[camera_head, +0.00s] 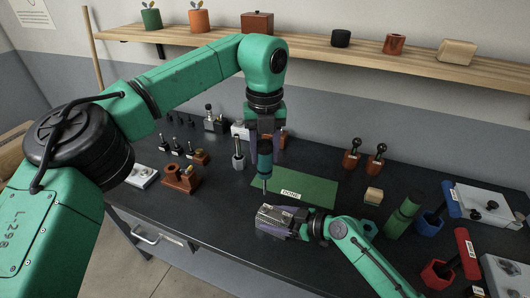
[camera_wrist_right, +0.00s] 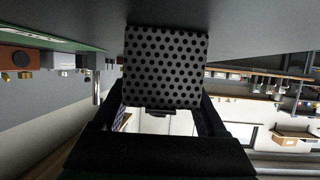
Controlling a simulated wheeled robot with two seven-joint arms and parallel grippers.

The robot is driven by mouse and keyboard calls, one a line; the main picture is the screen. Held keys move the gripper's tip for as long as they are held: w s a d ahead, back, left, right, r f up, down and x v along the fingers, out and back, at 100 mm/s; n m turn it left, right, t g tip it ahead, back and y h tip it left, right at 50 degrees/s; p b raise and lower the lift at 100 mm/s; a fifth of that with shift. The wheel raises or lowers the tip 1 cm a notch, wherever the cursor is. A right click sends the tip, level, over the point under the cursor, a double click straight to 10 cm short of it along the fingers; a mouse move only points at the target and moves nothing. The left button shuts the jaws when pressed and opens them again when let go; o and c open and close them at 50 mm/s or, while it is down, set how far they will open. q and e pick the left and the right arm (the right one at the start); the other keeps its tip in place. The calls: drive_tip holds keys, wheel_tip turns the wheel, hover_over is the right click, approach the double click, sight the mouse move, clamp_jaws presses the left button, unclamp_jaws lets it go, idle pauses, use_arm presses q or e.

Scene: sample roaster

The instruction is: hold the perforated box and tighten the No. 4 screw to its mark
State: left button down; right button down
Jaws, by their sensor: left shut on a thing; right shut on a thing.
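The perforated box (camera_head: 273,218) is a grey block with rows of dark holes, low over the front of the dark table. My right gripper (camera_head: 298,226) is shut on it; the right wrist view shows the holed face of the box (camera_wrist_right: 165,65) between the two fingers (camera_wrist_right: 163,108). My left gripper (camera_head: 265,143) points down and is shut on a screwdriver (camera_head: 265,160) with a dark teal handle. Its thin shaft hangs upright above the box, its tip seemingly just short of the box top. The No. 4 screw and its mark are too small to make out.
A green mat (camera_head: 318,188) with a label lies behind the box. Several small tools and blocks (camera_head: 180,178) stand at left. Dark-handled tools in red holders (camera_head: 352,155), a wooden block (camera_head: 373,196) and a green cylinder (camera_head: 403,215) stand at right. A shelf (camera_head: 330,55) runs along the wall.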

sight(265, 174)
use_arm(q)
drive_tip(key=shift+f, duration=2.4)
drive_tip(key=shift+f, duration=1.05)
